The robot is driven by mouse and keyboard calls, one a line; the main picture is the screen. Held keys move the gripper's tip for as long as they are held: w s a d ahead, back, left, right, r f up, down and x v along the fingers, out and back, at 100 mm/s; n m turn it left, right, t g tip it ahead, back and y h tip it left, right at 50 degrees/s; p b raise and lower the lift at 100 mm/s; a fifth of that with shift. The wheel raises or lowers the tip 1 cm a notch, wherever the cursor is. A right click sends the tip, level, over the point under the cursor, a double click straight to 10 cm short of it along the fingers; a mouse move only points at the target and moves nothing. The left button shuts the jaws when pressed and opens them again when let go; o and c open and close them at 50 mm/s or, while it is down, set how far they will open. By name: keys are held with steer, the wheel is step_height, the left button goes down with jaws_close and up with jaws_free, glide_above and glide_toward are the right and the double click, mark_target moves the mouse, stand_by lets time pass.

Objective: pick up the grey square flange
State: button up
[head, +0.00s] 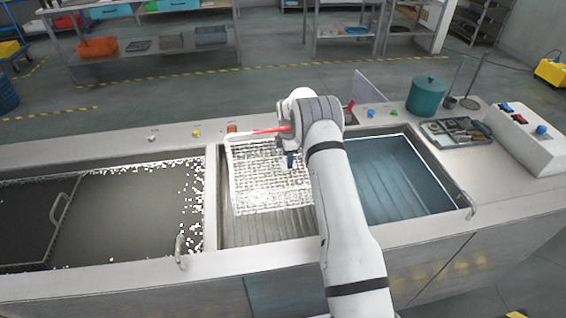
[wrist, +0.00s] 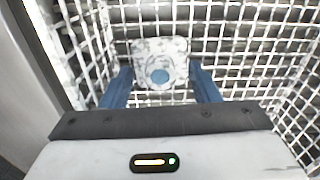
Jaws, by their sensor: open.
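The grey square flange (wrist: 160,50) shows in the wrist view as a mottled pale grey square with rounded corners and a round hole, through which blue shows. It is in the white wire basket (wrist: 240,45). My gripper (wrist: 160,90) is open, with one blue finger on each side of the flange's near part. I cannot tell whether either finger touches it. In the head view my gripper (head: 290,160) points down over the wire basket (head: 262,200), in the middle basin. The flange cannot be made out there.
An empty blue-tinted basin (head: 385,180) lies to the right, and a basin with a handled lid (head: 35,225) to the left. A tray of parts (head: 457,131), a teal pot (head: 425,97) and a control box (head: 525,137) stand on the right. The basket's wire walls surround my fingers.

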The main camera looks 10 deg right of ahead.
steer(key=shift+c, duration=0.5)
steer(key=c, duration=1.1)
steer(key=shift+o, duration=0.2)
steer(key=shift+r, duration=0.1)
